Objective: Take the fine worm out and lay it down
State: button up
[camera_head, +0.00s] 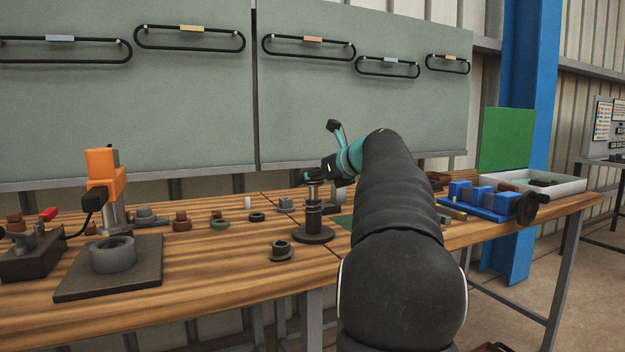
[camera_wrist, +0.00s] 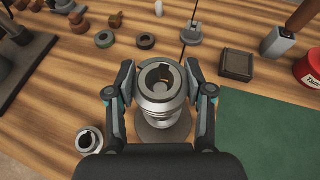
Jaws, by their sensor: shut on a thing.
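My gripper (camera_wrist: 160,92) has its two fingers on opposite sides of a grey metal cylinder (camera_wrist: 160,78) with a round bore and a notch in its top. It is shut on this cylinder. The cylinder stands upright over a dark round base (camera_wrist: 165,136); I cannot tell whether it is seated or slightly lifted. In the head view my gripper (camera_head: 318,177) is at the top of this upright stack, above its round base (camera_head: 313,234). No label shows, so I cannot tell for certain that the cylinder is the fine worm.
A flanged grey piece (camera_wrist: 90,139) lies close to the left of the base. A green mat (camera_wrist: 265,135) is clear on the right. Dark rings (camera_wrist: 105,40) and a small dark block (camera_wrist: 236,65) lie behind. An orange press-like device (camera_head: 105,170) stands at left.

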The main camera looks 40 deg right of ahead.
jog(key=shift+r, duration=2.4)
